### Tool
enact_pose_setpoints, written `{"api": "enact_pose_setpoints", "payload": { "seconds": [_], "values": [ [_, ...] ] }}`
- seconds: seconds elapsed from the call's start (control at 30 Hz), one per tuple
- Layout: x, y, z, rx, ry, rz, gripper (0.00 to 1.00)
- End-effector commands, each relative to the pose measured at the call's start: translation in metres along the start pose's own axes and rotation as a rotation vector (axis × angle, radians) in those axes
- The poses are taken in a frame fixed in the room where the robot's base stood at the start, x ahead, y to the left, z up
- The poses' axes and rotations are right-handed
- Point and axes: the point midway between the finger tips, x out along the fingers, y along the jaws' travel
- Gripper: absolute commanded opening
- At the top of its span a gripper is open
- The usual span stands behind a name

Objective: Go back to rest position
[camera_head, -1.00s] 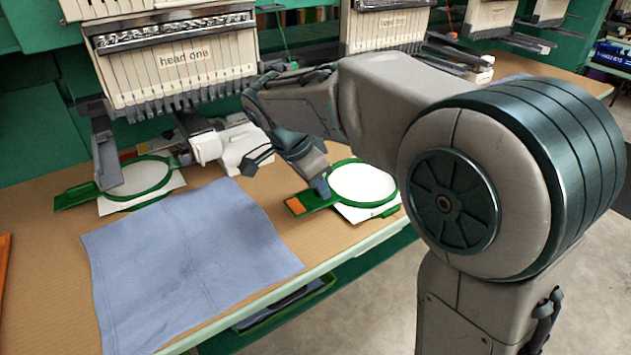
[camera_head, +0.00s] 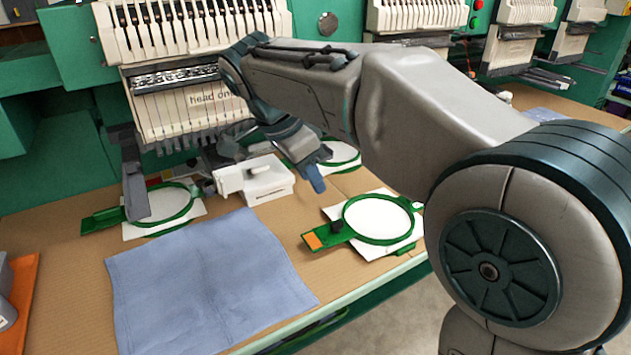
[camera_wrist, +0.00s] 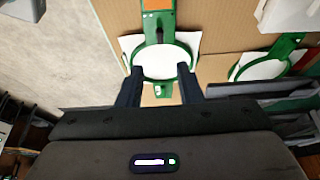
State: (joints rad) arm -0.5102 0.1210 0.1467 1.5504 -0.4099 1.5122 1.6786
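My gripper (camera_wrist: 163,88) is open in the wrist view, with its two dark fingers apart and nothing between them. In the head view my gripper (camera_head: 316,172) hangs from my raised arm above the table, left of and above the nearest green hoop (camera_head: 378,218). That hoop holds white fabric and has an orange-marked bracket on its left. It shows in the wrist view (camera_wrist: 190,50) beyond and between my fingers, apart from them.
The embroidery machine (camera_head: 178,105) labelled "head one" stands behind the table (camera_head: 60,235). A blue cloth (camera_head: 205,280) lies at the front. Another green hoop (camera_head: 160,205) lies left, and a white block-shaped part (camera_head: 255,182) stands mid-table. An orange tray (camera_head: 22,295) is at far left.

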Motion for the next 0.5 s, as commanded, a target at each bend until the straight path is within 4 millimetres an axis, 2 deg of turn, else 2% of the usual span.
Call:
{"api": "enact_pose_setpoints", "payload": {
  "seconds": [0.33, 0.5],
  "values": [
    [-0.002, 0.001, -0.001, -0.002, -0.001, 0.0, 0.33],
    [-0.005, 0.019, -0.02, -0.081, -0.026, -0.003, 0.33]
  ]
}}
